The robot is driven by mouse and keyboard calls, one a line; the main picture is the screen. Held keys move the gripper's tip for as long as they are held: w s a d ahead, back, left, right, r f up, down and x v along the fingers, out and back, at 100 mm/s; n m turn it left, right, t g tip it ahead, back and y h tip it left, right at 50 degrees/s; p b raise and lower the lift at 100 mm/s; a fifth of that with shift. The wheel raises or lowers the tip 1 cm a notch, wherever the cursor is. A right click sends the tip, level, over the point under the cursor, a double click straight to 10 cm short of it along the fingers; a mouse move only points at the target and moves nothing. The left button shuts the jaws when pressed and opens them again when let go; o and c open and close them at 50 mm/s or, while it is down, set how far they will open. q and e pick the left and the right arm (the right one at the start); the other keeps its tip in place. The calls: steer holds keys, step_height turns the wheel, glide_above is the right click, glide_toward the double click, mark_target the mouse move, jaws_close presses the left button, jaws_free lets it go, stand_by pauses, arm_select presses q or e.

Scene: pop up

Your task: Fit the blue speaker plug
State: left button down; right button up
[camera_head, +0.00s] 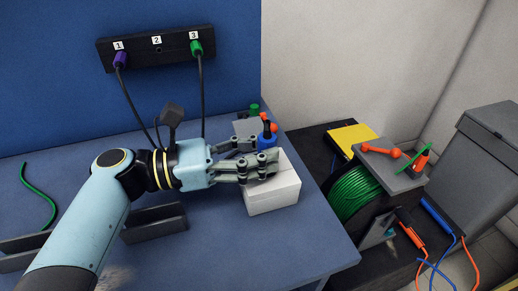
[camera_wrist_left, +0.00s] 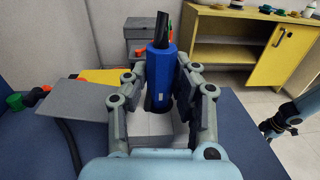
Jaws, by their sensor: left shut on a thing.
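My left gripper (camera_head: 272,153) is shut on the blue plug (camera_head: 265,138), above or beside a white box (camera_head: 273,196) on the blue table. In the left wrist view, the blue plug (camera_wrist_left: 160,66) stands nearly upright between the fingers, with a black tip on top. The black socket panel (camera_head: 178,50) hangs on the blue wall. Its socket 2 (camera_head: 158,50) is empty. A purple plug (camera_head: 120,59) sits in socket 1 and a green plug (camera_head: 196,47) in socket 3. A light-blue arm part (camera_wrist_left: 294,112), perhaps my right arm, shows at the right edge.
Black cables hang from both seated plugs to the table. Dark grey holders (camera_head: 154,222) stand at the table's front, near a green cable (camera_head: 36,192). A green cable reel (camera_head: 358,192) and a grey bin (camera_head: 490,150) stand to the right. The space before the panel is clear.

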arm_select(q)
steer(key=shift+f+b, duration=0.35)
steer(key=shift+f, duration=0.35)
steer(key=shift+f, duration=0.1)
steer(key=c, duration=1)
jaws_free()
